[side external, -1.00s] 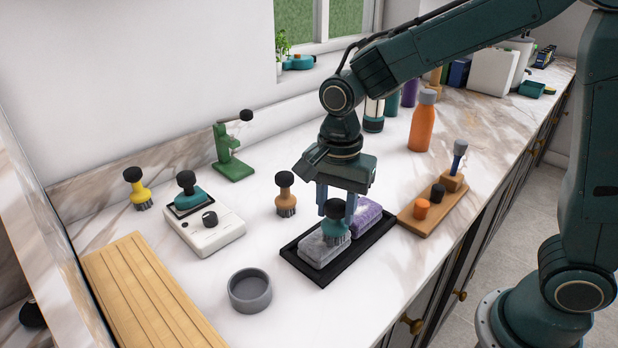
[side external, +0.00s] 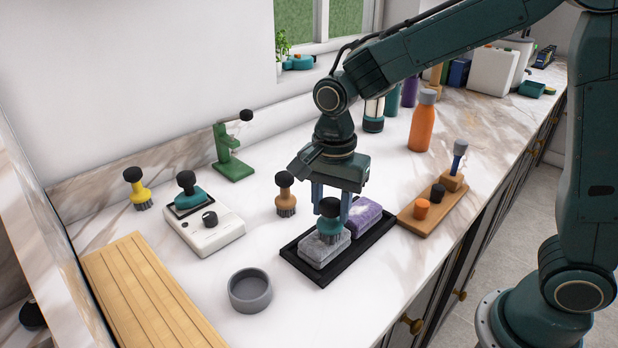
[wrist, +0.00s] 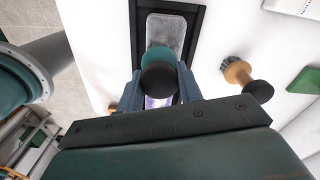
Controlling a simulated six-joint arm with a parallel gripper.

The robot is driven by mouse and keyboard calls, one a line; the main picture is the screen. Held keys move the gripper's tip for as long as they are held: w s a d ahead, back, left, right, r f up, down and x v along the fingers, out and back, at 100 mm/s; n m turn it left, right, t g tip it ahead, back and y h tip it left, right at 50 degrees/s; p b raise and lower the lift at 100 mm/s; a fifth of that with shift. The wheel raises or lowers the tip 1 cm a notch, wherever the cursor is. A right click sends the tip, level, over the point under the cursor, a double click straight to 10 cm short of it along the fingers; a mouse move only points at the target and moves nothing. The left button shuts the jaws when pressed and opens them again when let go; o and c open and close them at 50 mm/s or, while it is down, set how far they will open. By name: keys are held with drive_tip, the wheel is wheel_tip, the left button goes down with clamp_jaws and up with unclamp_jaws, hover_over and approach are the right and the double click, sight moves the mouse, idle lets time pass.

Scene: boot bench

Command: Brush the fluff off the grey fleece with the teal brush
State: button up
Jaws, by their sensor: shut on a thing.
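My gripper (side external: 331,205) is shut on a teal brush (side external: 329,229) with a black round knob. The brush also shows between the fingers in the wrist view (wrist: 157,58). It is upright over the grey fleece (side external: 318,250), with its bristles at or just above the fleece; I cannot tell whether they touch. The grey fleece lies in the near-left half of a black tray (side external: 326,278) and also shows in the wrist view (wrist: 166,30). Its top has a pale, speckled look. A purple fleece (side external: 362,222) with whitish fluff lies in the tray's other half, partly behind the gripper.
A tan brush (side external: 286,195) stands left of the tray. A grey round bowl (side external: 250,290) sits in front. A wooden block with pegs (side external: 424,215) stands to the right.

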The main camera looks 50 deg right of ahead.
drive_tip(key=shift+s, duration=1.25)
drive_tip(key=shift+w+a, duration=0.1)
drive_tip(key=shift+a, duration=0.4)
drive_tip(key=shift+w, duration=2.9)
drive_tip(key=shift+s, duration=2.75)
drive_tip(key=shift+s+r, duration=0.15)
wheel_tip(320, 180, up, 8)
drive_tip(key=shift+a, duration=0.1)
